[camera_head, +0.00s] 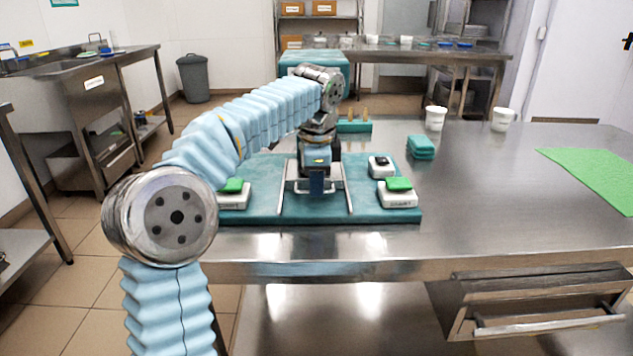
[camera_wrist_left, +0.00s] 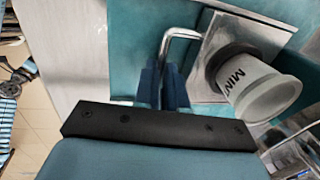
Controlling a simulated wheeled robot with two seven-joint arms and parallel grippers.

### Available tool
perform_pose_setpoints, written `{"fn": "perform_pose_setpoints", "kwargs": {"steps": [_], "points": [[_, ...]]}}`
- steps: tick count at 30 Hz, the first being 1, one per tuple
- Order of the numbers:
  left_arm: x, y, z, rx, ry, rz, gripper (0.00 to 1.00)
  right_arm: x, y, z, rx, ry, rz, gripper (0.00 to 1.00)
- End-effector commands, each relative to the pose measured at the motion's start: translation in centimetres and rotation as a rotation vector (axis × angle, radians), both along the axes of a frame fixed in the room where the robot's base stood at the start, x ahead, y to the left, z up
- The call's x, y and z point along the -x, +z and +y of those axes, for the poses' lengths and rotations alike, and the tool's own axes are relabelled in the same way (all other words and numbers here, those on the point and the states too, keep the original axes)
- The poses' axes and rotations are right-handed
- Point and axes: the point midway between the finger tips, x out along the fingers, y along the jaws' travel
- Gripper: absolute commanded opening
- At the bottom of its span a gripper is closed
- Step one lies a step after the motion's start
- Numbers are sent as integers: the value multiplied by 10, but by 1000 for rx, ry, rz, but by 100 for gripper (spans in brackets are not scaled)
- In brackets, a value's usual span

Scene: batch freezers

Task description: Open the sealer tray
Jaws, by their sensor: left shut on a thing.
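The sealer (camera_head: 265,213) is a teal unit on the steel table, with two bright metal rails (camera_head: 347,198) at its front. My left gripper (camera_head: 317,188) is at the middle of it, between the rails. In the left wrist view my blue fingers (camera_wrist_left: 163,88) are shut on a bent metal handle (camera_wrist_left: 178,34). The handle runs to a grey metal tray (camera_wrist_left: 212,38). A pale cup marked MINT (camera_wrist_left: 262,92) is on the tray. In the head view my arm and gripper hide the cup and most of the tray. My right gripper is not in view.
White boxes with green buttons (camera_head: 398,184) flank the rails. Teal pads (camera_head: 421,147), white cups (camera_head: 436,118) and a green mat (camera_head: 600,175) are farther right. The steel tabletop (camera_head: 490,190) right of the sealer is mostly clear. A drawer (camera_head: 540,305) hangs below the front edge.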

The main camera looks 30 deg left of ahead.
Motion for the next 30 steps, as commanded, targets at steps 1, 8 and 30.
{"fn": "perform_pose_setpoints", "kwargs": {"steps": [1,8,30], "points": [[0,0,0,0,0,0,0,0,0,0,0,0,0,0],[0,0,0,0,0,0,0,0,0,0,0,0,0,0],[16,-2,-10,-1,-3,-2,0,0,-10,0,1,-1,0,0]]}}
